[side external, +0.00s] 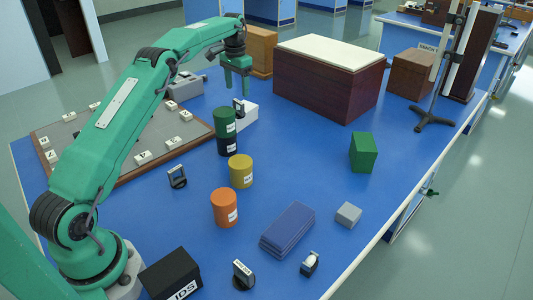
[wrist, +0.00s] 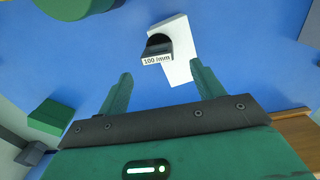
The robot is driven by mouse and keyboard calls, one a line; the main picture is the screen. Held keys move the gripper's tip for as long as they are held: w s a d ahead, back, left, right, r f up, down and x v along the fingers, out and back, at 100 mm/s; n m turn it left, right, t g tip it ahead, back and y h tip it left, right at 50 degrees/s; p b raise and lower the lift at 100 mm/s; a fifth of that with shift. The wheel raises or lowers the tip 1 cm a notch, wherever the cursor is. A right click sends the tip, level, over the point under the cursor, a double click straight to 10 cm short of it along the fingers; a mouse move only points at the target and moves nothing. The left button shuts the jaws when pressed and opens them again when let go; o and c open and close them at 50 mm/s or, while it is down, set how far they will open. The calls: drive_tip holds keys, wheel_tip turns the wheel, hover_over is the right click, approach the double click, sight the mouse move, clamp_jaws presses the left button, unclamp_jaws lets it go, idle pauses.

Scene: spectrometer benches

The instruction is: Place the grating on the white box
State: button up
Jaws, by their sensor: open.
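The white box (side external: 249,116) is on the blue bench, behind the green and black cylinders. A small dark grating (side external: 239,107) stands upright on its left part, as far as I can tell. In the wrist view the grating (wrist: 157,45) has a rounded dark top and a "100 l/mm" label, and the white box (wrist: 181,67) shows beneath and beside it. My gripper (side external: 236,86) hangs above the box and grating, apart from both. Its fingers (wrist: 160,72) are spread with nothing between them.
A green cylinder (side external: 224,122) on a black one (side external: 231,146) stands close in front of the box. Yellow (side external: 240,168) and orange (side external: 224,207) cylinders stand nearer. A large dark wooden box (side external: 322,88) is at the back. Other small dark holders (side external: 177,178) stand about.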

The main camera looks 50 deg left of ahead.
sight(239, 101)
drive_tip(key=shift+r, duration=1.85)
drive_tip(key=s+d+r+t, duration=0.3)
drive_tip(key=s+d+r, duration=1.1)
drive_tip(key=d+r, duration=0.15)
drive_tip(key=s+d+f+t, duration=0.1)
drive_tip(key=s+d+f, duration=0.2)
drive_tip(key=s, duration=0.4)
drive_tip(key=s+d+f, duration=0.3)
drive_tip(key=s, duration=0.5)
drive_tip(key=s+d+f+t, duration=0.1)
drive_tip(key=s+d+f, duration=0.2)
drive_tip(key=s, duration=0.5)
drive_tip(key=shift+d+f+t, duration=0.15)
drive_tip(key=shift+d+t, duration=0.1)
drive_tip(key=shift+t, duration=0.05)
